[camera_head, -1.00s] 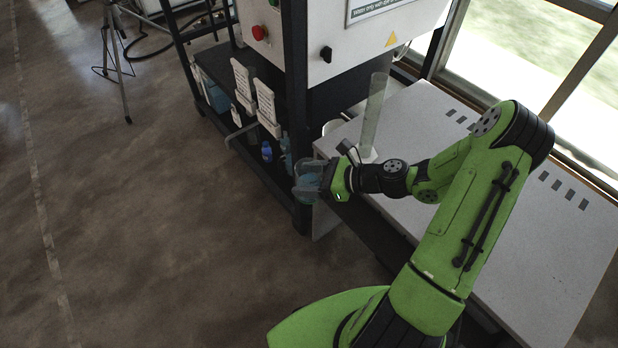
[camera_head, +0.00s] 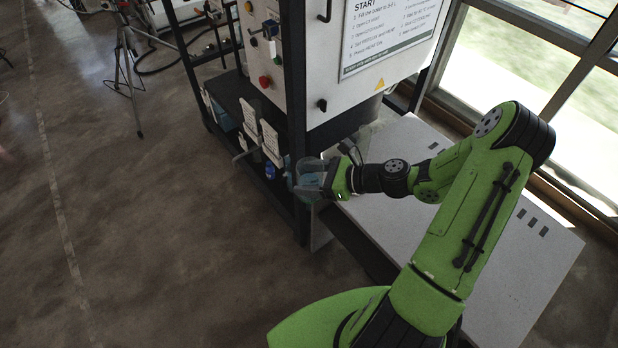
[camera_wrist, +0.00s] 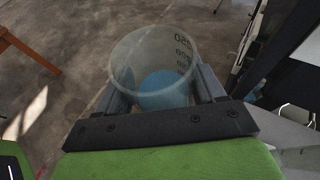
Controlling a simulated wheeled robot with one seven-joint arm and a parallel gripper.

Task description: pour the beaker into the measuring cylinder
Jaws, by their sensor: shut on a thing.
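The beaker (camera_wrist: 128,62) is clear, with dark printed marks and blue liquid (camera_wrist: 163,92) low inside. In the wrist view my gripper (camera_wrist: 160,88) has a finger on either side of it and is shut on it. In the head view my gripper (camera_head: 318,180) holds the beaker (camera_head: 306,172) in the air beside the dark rack's front post, near the white table's left end. The beaker looks about upright. The measuring cylinder is a faint, clear shape (camera_head: 371,120) behind my wrist, beside the white cabinet; its base is hidden by my arm.
A white cabinet (camera_head: 345,85) with knobs and a sign stands above the dark rack (camera_head: 297,110). The rack's lower shelf holds white racks (camera_head: 270,140) and a blue bottle (camera_head: 270,171). The white table (camera_head: 500,260) is largely bare. Open floor lies left.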

